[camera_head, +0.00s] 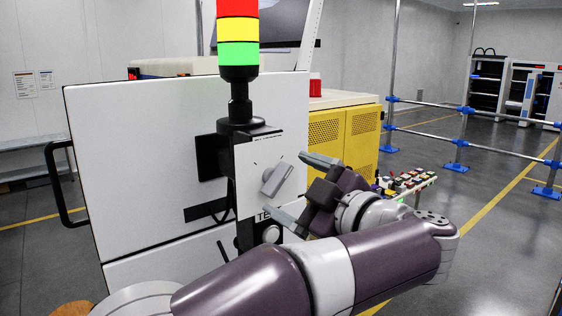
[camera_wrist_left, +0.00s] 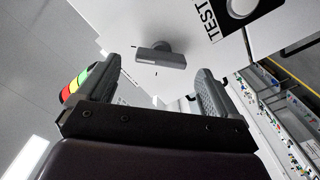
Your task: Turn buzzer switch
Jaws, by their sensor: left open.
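The buzzer switch (camera_head: 275,179) is a grey rotary knob with a bar handle, on the white face of a control box (camera_head: 262,150). In the head view its bar looks tilted. It also shows in the left wrist view (camera_wrist_left: 160,57), ahead of the fingers. My left gripper (camera_head: 300,188) is open and empty, its fingers pointing at the switch from the right. Both fingers also show in the left wrist view (camera_wrist_left: 153,90), one on each side of the knob and short of it. I cannot see contact. My right gripper is not in view.
A red, yellow and green signal tower (camera_head: 239,40) stands on the box. A round button (camera_head: 271,234) and TEST label sit below the switch, partly behind my gripper. A white cabinet (camera_head: 150,150) with a black handle (camera_head: 62,185) is behind. A button panel (camera_head: 405,184) is at right.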

